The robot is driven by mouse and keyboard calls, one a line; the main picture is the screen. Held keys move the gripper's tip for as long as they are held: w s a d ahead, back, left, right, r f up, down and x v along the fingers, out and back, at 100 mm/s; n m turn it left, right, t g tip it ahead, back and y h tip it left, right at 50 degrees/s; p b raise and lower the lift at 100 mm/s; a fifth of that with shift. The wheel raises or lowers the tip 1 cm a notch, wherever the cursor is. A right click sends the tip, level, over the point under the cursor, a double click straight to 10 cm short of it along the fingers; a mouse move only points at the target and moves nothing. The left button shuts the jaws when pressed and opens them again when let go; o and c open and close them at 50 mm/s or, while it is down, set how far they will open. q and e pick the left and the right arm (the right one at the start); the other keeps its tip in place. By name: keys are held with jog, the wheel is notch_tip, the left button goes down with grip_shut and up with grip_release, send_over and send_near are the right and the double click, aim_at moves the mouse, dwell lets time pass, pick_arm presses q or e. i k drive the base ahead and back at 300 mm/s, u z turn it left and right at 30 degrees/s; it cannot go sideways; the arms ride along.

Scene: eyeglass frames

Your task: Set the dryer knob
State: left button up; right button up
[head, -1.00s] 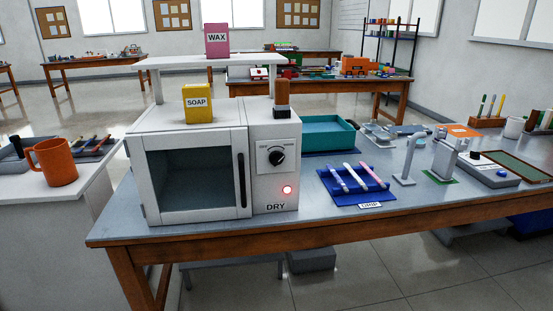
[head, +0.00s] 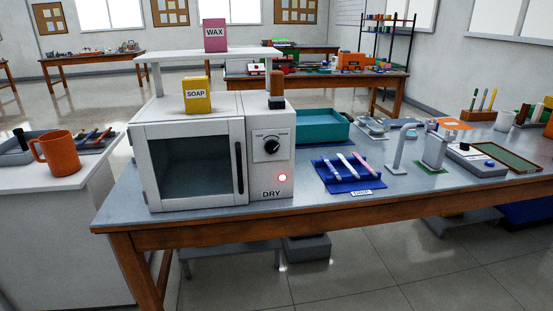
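The dryer (head: 197,207) is a white box labelled DRY near the left end of the table, with a dark window door that is shut. Its black round knob (head: 272,146) sits on the right-hand front panel under a small printed scale. The knob's white mark seems to point up and to the right; the scale text is too small to read. Neither of my grippers is in view.
A yellow SOAP box (head: 197,96) and a brown-topped object (head: 277,88) stand on the dryer. A shelf with a pink WAX box (head: 215,36) is behind. A blue mat (head: 328,182) with pens lies right of it.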

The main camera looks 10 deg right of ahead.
aim_at(271, 146)
jog(key=k, duration=1)
jog(key=u, duration=0.8)
jog(key=i, duration=2.15)
jog(key=z, duration=0.95)
